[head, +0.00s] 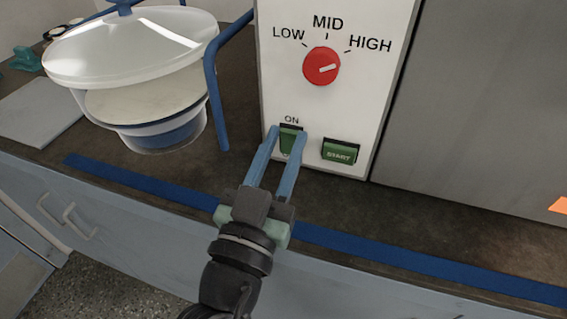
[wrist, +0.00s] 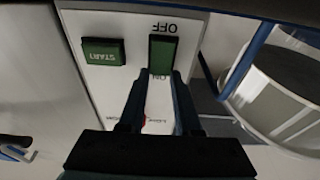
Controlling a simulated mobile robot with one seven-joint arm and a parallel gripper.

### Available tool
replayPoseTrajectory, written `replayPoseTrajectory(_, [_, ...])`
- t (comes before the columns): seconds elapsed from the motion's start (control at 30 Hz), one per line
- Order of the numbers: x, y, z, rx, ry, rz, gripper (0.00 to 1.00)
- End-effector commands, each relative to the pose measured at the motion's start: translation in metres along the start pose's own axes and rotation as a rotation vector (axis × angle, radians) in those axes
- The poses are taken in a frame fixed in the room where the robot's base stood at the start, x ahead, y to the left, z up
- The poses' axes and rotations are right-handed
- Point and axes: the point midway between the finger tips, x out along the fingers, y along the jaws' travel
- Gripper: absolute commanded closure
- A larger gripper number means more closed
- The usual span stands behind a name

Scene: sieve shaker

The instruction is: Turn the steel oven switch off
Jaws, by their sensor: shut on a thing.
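The green on/off switch (head: 289,141) sits low on the white control panel (head: 278,55), beneath the word ON. In the wrist view the switch (wrist: 161,53) appears inverted, with OFF above it and ON below. My gripper (head: 287,135) has its two blue fingers on either side of the switch and is shut on it. The fingertips (wrist: 162,70) also show at the switch in the wrist view. The switch's exact tilt is hard to tell. The plain grey steel body (head: 480,110) stands to the right of the panel.
A green START button (head: 341,151) is just right of the switch. A red knob (head: 321,66) sits above, among LOW, MID and HIGH. A lidded sieve shaker (head: 150,80) with a blue post (head: 215,95) stands close on the left. The blue counter edge (head: 370,255) runs below.

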Motion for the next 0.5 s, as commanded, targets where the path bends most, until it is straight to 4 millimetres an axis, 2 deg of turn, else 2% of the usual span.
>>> replayPoseTrajectory(0.03, [-0.0018, -0.0003, 0.0073, 0.002, 0.019, -0.001, 1.00])
replayPoseTrajectory(0.5, [-0.0025, -0.0003, 0.0023, 0.001, 0.097, -0.001, 1.00])
